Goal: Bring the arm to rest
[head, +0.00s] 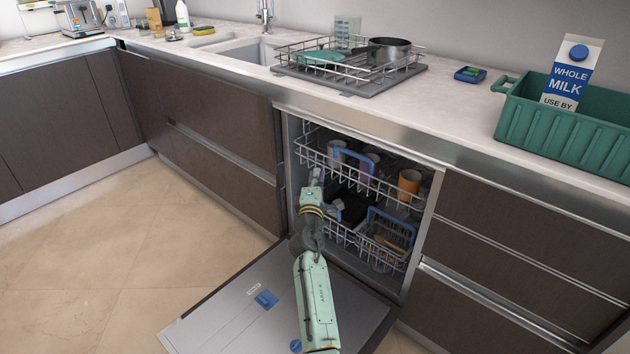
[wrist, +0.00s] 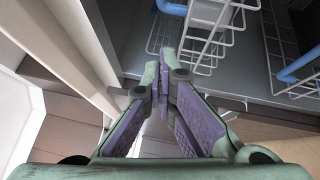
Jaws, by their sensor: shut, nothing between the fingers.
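My gripper (wrist: 164,65) is shut and empty in the wrist view, its purple-padded fingers meeting at the tips. White rack wires and a blue handle lie just beyond the fingertips; I cannot tell whether they touch. In the head view my pale green arm (head: 316,300) rises over the lowered dishwasher door (head: 225,310). Its far end is at the left side of the open dishwasher, close to the racks. The fingers are hard to make out there.
The upper rack (head: 345,172) holds cups, including an orange one (head: 409,184). The lower rack (head: 375,252) also holds items. The counter above carries a dish rack (head: 310,68), a green crate (head: 545,125) and a milk carton (head: 573,75). Open floor (head: 130,255) lies to the left.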

